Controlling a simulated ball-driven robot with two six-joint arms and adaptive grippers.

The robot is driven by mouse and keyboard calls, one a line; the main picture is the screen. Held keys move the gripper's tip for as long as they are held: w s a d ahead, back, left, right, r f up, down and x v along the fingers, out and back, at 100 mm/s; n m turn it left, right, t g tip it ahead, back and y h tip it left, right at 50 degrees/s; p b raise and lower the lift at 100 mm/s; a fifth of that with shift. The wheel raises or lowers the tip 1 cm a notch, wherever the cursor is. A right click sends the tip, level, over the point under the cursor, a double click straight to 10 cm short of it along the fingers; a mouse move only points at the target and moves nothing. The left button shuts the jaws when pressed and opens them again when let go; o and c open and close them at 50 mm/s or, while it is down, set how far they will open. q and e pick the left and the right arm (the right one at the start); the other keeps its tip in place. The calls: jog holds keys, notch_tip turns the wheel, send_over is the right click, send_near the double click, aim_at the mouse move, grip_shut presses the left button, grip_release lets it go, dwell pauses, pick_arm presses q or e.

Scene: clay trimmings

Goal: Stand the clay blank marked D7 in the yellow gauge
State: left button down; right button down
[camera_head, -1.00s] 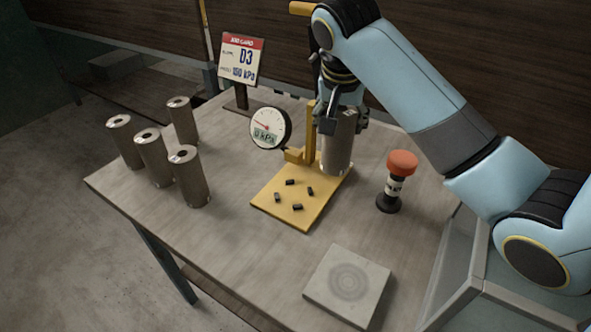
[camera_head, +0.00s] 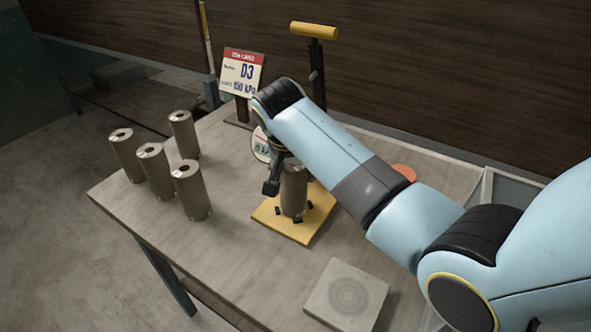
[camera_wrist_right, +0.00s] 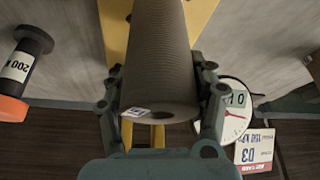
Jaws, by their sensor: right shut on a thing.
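My right gripper (camera_head: 284,182) is shut on a grey-brown clay cylinder, the held blank (camera_head: 293,193). It stands about upright over the yellow gauge's base plate (camera_head: 268,221), its lower end among the short black pegs. I cannot tell whether it touches the plate. In the right wrist view my right gripper (camera_wrist_right: 160,75) has a finger on each side of the ribbed blank (camera_wrist_right: 160,45). A small label on its end is too small to read. The gauge's round dial (camera_head: 260,147) is partly hidden by my gripper. My left gripper is not in view.
Several similar blanks (camera_head: 190,195) stand at the table's left. A card (camera_head: 242,73) reading D3 and 150 kPa stands behind. A square grey slab (camera_head: 347,293) lies in front. An orange-topped piece (camera_head: 405,172) is mostly hidden behind my right arm; its label (camera_wrist_right: 17,66) reads 200.

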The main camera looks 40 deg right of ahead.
jog(key=shift+c, duration=2)
grip_release()
jog(key=v, duration=1.2)
jog(key=shift+a, duration=0.1)
